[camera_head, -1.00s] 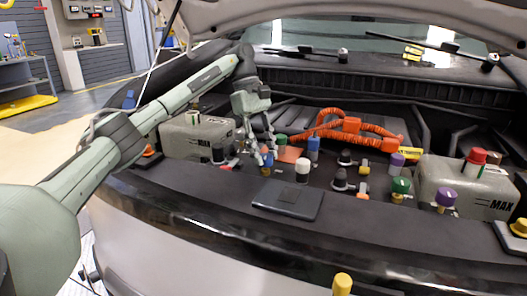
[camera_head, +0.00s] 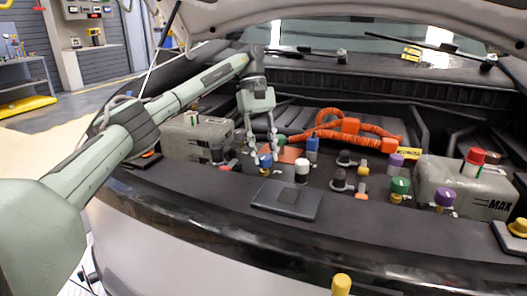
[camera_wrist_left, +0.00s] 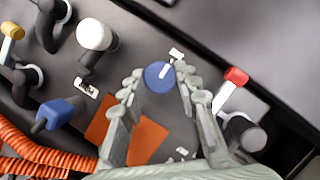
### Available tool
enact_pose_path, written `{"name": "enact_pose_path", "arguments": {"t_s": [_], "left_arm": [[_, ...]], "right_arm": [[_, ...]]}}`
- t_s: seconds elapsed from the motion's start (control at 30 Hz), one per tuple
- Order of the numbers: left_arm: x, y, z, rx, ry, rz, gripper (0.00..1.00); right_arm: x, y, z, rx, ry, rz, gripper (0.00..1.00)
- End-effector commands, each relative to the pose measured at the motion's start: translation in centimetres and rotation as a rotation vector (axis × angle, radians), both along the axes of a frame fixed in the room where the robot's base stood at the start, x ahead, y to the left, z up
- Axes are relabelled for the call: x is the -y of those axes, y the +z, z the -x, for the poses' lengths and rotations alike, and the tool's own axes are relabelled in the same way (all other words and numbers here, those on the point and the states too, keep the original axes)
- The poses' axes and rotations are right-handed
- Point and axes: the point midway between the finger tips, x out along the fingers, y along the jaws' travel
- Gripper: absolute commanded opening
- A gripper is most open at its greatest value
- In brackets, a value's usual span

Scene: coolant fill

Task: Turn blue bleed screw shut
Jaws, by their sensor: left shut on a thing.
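The blue bleed screw (camera_head: 265,160) is a round blue cap low on the dark front panel of the engine bay. In the left wrist view the blue bleed screw (camera_wrist_left: 157,80) lies between my two fingertips, with a white line on its top pointing up and slightly right. My left gripper (camera_head: 262,154) reaches down from above and is shut on the screw; the left wrist view shows a finger of my left gripper (camera_wrist_left: 160,74) on each side of the cap. The screw's lower part is hidden. My right gripper is not in view.
A white cap (camera_head: 302,165) stands just right of the screw, and a blue connector (camera_head: 312,145) behind it. A red-handled valve (camera_wrist_left: 236,77) is close by in the wrist view. Orange hoses (camera_head: 345,128) run behind. A dark flat device (camera_head: 287,199) lies in front.

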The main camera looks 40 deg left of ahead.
Motion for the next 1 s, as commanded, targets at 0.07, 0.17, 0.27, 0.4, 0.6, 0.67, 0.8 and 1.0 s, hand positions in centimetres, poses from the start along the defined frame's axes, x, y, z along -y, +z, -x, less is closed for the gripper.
{"name": "enact_pose_path", "arguments": {"t_s": [0.07,0.17,0.27,0.4,0.6,0.67,0.8,1.0], "left_arm": [[0.0,0.1,0.0,0.003,-0.002,0.001,0.02],[0.0,0.1,0.0,0.003,-0.001,0.001,0.4],[0.0,0.1,0.0,0.002,0.0,0.001,0.52],[0.0,0.0,0.0,0.001,-0.001,0.001,0.52],[-0.1,0.3,-0.1,0.001,0.0,0.0,0.52],[-0.2,0.7,-0.2,0.002,0.001,0.0,0.52],[-0.8,2.6,-0.6,0.005,0.003,-0.002,0.52],[-1.8,5.2,-1.2,0.004,0.003,-0.002,0.52]], "right_arm": [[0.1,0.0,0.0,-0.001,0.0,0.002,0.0],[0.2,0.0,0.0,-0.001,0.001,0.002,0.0],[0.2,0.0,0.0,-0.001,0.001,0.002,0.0],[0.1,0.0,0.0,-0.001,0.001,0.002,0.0],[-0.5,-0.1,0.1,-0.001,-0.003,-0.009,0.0],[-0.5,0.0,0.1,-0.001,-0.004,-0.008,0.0],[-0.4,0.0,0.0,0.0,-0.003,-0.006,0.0],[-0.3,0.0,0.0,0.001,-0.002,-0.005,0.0]]}}
